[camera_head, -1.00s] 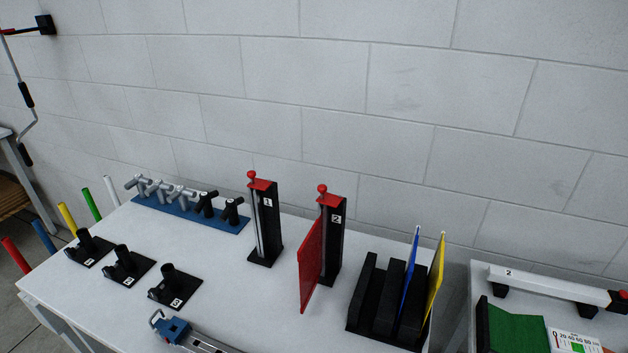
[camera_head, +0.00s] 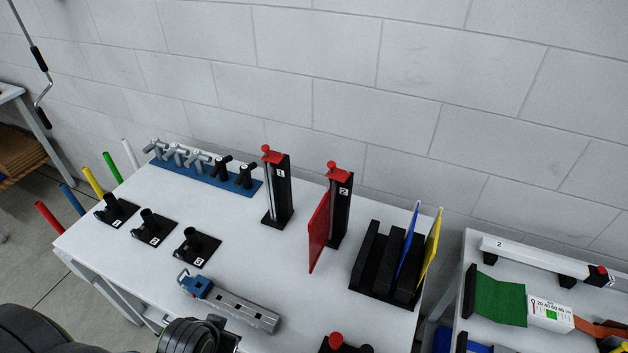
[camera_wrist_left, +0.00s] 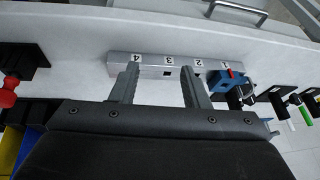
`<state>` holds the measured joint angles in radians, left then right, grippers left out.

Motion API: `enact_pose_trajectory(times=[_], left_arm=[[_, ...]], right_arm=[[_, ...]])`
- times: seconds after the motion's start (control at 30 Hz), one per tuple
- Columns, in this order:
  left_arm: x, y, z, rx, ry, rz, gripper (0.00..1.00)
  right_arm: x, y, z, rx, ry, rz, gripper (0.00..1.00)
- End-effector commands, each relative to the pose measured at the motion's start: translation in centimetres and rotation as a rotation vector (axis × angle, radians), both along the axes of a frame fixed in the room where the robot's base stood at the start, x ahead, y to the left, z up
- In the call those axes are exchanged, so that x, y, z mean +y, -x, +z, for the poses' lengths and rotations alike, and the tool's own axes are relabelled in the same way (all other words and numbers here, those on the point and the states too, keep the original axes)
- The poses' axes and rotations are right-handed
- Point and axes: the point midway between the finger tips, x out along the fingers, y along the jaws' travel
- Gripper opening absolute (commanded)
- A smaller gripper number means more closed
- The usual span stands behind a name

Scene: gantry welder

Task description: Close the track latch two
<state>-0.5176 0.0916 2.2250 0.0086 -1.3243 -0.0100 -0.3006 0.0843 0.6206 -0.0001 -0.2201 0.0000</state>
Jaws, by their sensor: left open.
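A white bar track labelled 2 (camera_head: 530,258) lies on the right-hand table, on black feet. A red-topped dark end piece (camera_head: 600,274), perhaps its latch, sits at its right end; its state is too small to tell. My left gripper (camera_wrist_left: 160,85) is open and empty in the left wrist view. Its fingers are over the front edge of a grey rail numbered 1 to 4 (camera_wrist_left: 150,62), far from the white track. A blue clamp (camera_wrist_left: 228,78) is at the rail's 1 end. My right gripper is not in view.
Two black posts with red tops, 1 (camera_head: 277,190) and 2 (camera_head: 340,205), stand on the left table. A red plate (camera_head: 319,232) is beside post 2. A black rack (camera_head: 365,255) holds blue and yellow plates. The grey rail also shows in the head view (camera_head: 240,310).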

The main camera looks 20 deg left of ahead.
Motion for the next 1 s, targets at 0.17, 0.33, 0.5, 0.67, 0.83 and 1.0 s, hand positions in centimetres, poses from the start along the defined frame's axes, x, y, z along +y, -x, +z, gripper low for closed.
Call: enact_pose_trajectory(times=[0.17, 0.33, 0.5, 0.67, 0.83, 1.0], left_arm=[[-2.8, -6.8, 6.4, -0.288, 0.055, -0.027, 0.42], [-4.8, -12.2, 8.8, -0.512, 0.097, -0.037, 0.42], [-7.2, -18.0, 11.8, -0.772, 0.143, -0.029, 0.42], [-9.2, -22.2, 14.8, -1.002, 0.177, -0.004, 0.42], [-10.3, -24.4, 17.1, -1.15, 0.196, 0.023, 0.42], [-10.6, -25.1, 17.7, -1.193, 0.198, 0.03, 0.42]], right_arm=[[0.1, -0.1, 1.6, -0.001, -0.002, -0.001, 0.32], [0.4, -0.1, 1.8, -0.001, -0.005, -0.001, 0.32], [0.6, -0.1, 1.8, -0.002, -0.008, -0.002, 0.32], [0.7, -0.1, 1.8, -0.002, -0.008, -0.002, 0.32], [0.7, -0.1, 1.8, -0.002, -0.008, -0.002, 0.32], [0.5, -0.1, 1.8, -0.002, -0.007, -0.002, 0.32]])
